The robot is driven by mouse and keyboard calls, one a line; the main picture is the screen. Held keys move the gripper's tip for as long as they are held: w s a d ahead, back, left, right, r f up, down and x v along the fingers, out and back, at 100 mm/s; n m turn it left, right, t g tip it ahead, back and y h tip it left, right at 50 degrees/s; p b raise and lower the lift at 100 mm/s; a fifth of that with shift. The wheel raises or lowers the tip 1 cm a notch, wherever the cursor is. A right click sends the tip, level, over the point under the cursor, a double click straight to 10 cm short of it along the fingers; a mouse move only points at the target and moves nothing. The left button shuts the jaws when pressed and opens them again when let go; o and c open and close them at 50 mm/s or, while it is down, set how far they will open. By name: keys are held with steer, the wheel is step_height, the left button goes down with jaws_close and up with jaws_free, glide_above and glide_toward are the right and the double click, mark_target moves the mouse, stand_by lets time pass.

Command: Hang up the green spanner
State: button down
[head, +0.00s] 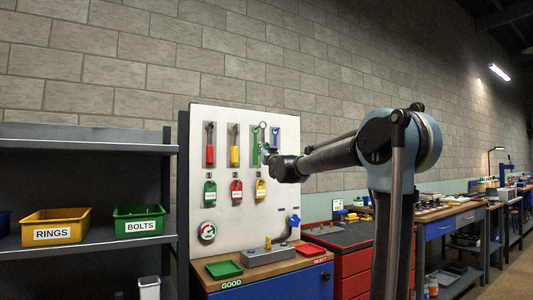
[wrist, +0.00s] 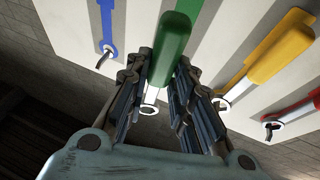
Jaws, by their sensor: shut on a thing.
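My gripper (wrist: 153,98) is shut on the green spanner (wrist: 175,45). In the wrist view its thick green handle rises between the two dark fingers, and a pale ring (wrist: 150,108) shows just below it. In the head view my gripper (head: 268,152) is in front of the white tool board (head: 290,180), and the spanner's ring end (head: 263,126) points up. A green painted strip (head: 255,143) shows on the board just left of it. Whether the spanner touches the board, and where the green strip's hook is, I cannot tell.
A red spanner (head: 210,146) and a yellow spanner (head: 234,146) hang to the left. A blue painted shape (wrist: 105,20) has a bare hook (wrist: 104,58). Padlocks, including a red one (head: 236,190), hang below. A bench (head: 265,270) stands under the board.

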steer(key=shift+w+a+f, duration=0.15)
steer(key=shift+w+a, duration=0.35)
steer(key=shift+w, duration=0.25)
steer(key=shift+w+a+f, duration=0.2)
steer(key=shift+w+a, duration=0.25)
steer(key=shift+w, duration=0.25)
steer(key=shift+w+a+f, duration=0.15)
steer(key=shift+w+a, duration=0.35)
steer(key=shift+w, duration=0.25)
steer(key=c, duration=1.3)
jaws_free()
steer(key=s+d, duration=0.3)
steer(key=s, duration=0.2)
steer(key=shift+s+d, duration=0.35)
steer(key=shift+d, duration=0.05)
stand_by(0.9)
